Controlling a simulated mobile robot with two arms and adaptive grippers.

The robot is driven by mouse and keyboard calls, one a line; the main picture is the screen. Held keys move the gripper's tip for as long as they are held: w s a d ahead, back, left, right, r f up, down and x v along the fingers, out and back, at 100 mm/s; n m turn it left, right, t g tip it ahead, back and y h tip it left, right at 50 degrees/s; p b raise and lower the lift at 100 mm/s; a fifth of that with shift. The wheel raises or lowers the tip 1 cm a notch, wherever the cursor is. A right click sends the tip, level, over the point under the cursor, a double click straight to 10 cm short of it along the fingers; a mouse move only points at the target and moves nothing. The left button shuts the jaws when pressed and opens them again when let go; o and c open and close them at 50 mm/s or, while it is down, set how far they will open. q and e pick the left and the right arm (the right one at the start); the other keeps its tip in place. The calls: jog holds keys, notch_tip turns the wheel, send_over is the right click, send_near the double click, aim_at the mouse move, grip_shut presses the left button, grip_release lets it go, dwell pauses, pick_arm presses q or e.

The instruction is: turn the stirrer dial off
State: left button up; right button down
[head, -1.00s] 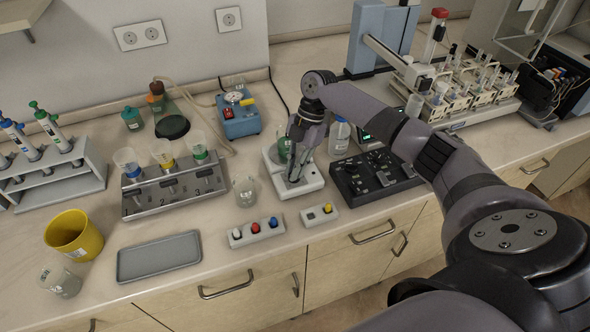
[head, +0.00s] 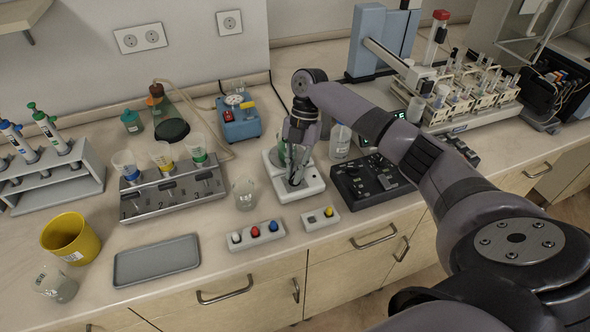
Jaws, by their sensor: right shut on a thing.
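The stirrer (head: 313,184) is a white box-shaped device on the bench, left of a black control box. A beaker with greenish contents (head: 277,155) stands on its rear part, partly hidden by my gripper. My right gripper (head: 294,181) points down at the front part of the stirrer, where the dial would be. Its fingers are shut on the stirrer dial, which the fingers hide, so its setting cannot be read. My left gripper is not in view.
A black control box (head: 352,188) with knobs stands close on the right. An empty glass beaker (head: 245,193) stands close on the left.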

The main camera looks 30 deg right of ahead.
jog(key=shift+s+f, duration=0.15)
jog(key=shift+f, duration=0.15)
jog(key=c, duration=1.7)
grip_release()
jog(key=shift+o, duration=0.3)
jog(key=shift+a, duration=0.1)
jog(key=shift+r, duration=0.1)
jog(key=v, duration=1.2)
